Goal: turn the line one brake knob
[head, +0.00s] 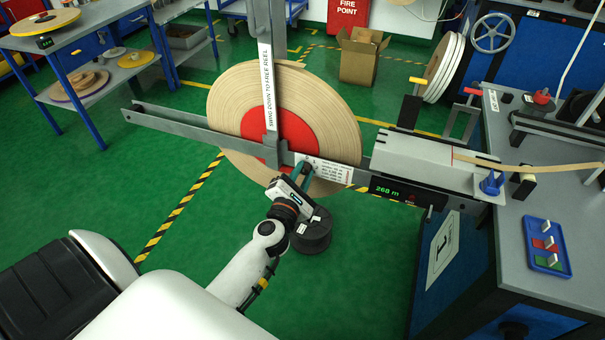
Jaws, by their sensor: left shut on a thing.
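My left gripper (304,176) reaches up from the bottom of the head view to the steel bar in front of the tape reel. Its jaws are shut on a small knob (308,166), which I take to be the brake knob. The fingers hide most of the knob, so its turn angle cannot be seen. A printed label (335,171) is on the bar just right of it. The large tan reel (230,105) with a red core stands upright behind the bar and an upright arm marked "swing down to free reel" (267,85). My right gripper is not in view.
A grey unit with a green "268 m" display (388,190) is right of the reel. A blue knob (491,184) and a blue tray (546,262) are on the right bench. Green floor is open at left.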

